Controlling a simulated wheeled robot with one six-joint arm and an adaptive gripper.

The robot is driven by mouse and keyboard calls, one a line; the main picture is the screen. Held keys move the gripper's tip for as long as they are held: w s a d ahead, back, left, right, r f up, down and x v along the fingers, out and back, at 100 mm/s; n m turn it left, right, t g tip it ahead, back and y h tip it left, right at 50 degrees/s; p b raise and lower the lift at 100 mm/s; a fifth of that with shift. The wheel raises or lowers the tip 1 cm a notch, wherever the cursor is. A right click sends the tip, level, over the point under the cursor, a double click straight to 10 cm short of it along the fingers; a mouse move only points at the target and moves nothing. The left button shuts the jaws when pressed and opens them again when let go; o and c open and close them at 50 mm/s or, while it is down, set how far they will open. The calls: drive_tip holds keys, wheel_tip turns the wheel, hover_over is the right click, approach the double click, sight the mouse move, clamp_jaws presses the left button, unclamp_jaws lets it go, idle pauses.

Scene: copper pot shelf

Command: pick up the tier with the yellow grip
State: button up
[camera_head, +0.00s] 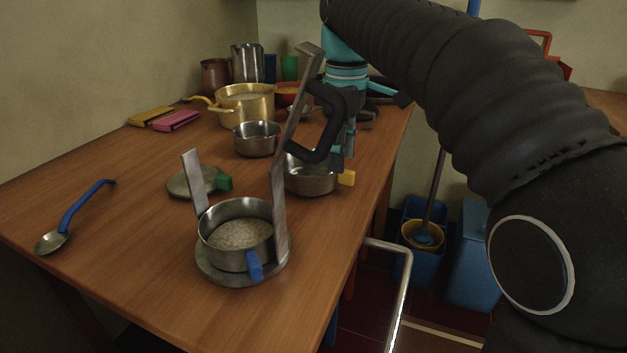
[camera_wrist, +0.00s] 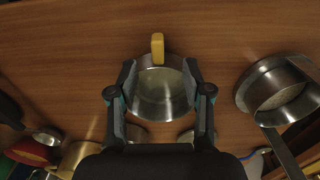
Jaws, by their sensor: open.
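The tier with the yellow grip is a shallow round steel bowl (camera_head: 309,182) on the table, right of centre in the head view. Its yellow grip (camera_head: 346,178) points right. In the wrist view the bowl (camera_wrist: 160,98) lies straight below my gripper, with the yellow grip (camera_wrist: 157,45) at the top. My gripper (camera_head: 322,157) is open, pointing down over the bowl. In the wrist view its two fingers (camera_wrist: 160,76) appear on either side of the bowl's rim. I cannot tell if they touch it. Part of the bowl is hidden behind the fingers in the head view.
A carrier frame (camera_head: 282,220) with tall uprights holds a blue-gripped tier (camera_head: 236,207) in front. A plain steel tier (camera_head: 257,139) and a green-gripped lid (camera_head: 190,183) stand left. A brass pot (camera_head: 245,105) is behind. The table's right edge is close; bare wood lies left.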

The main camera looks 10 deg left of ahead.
sight(318, 174)
drive_tip(key=shift+w+d+f+b, duration=0.1)
drive_tip(key=shift+f+b, duration=0.1)
drive_tip(key=shift+f, duration=0.75)
drive_tip(key=shift+d+f+b, duration=0.1)
drive_tip(key=shift+f+b, duration=0.05)
drive_tip(key=shift+f, duration=0.8)
clamp_jaws()
drive_tip(key=shift+r, duration=0.1)
